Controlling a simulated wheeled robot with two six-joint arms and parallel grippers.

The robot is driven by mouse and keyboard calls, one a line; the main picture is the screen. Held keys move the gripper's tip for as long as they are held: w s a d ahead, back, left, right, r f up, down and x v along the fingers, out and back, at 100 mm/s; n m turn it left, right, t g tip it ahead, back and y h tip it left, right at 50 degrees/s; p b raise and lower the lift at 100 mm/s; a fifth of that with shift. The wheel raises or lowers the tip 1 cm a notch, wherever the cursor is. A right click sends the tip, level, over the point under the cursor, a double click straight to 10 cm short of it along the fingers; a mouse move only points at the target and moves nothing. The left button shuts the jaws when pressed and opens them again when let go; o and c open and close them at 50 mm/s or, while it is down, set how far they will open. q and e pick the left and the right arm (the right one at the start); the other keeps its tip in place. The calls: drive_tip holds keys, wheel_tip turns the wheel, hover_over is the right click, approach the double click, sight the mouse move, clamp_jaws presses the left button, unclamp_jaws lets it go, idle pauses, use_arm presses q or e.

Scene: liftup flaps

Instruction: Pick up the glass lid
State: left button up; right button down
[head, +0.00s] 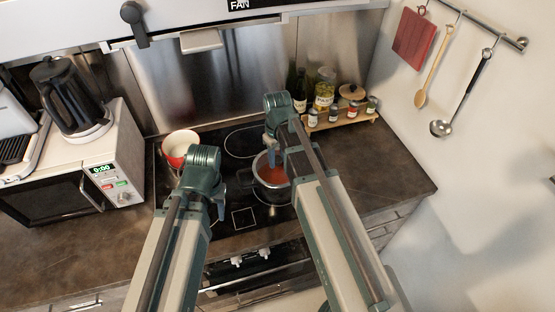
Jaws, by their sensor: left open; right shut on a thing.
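A dark pot (262,186) with red contents stands on the cooktop, between my two arms. The glass lid is hard to make out; its clear surface (271,171) seems to be over the pot's red contents. My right gripper (271,156) points down at the back of the pot's top and is shut on what appears to be the lid's knob; the fingers hide the grip itself. I cannot tell whether the lid is raised off the rim. My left gripper (220,207) is open and empty, left of the pot, above the cooktop.
A red and white pot (180,146) stands at the back left of the cooktop (240,143). A microwave (122,160) with a black kettle (70,98) is further left. Bottles and jars stand on a wooden rack (345,122) at the back right. The right counter (385,165) is clear.

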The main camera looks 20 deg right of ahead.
sight(278, 159)
wheel_tip(278, 159, up, 3)
drive_tip(key=p, duration=0.2)
drive_tip(key=shift+r+p, duration=0.1)
drive_tip(key=shift+p, duration=0.25)
drive_tip(key=shift+s+a+r, duration=0.1)
drive_tip(key=shift+a+r, duration=0.1)
drive_tip(key=shift+a, duration=0.15)
drive_tip(key=s+a+r+p, duration=0.1)
drive_tip(key=s+a, duration=0.3)
drive_tip(key=a, duration=1)
drive_tip(key=shift+a, duration=0.4)
drive_tip(key=shift+s, duration=0.15)
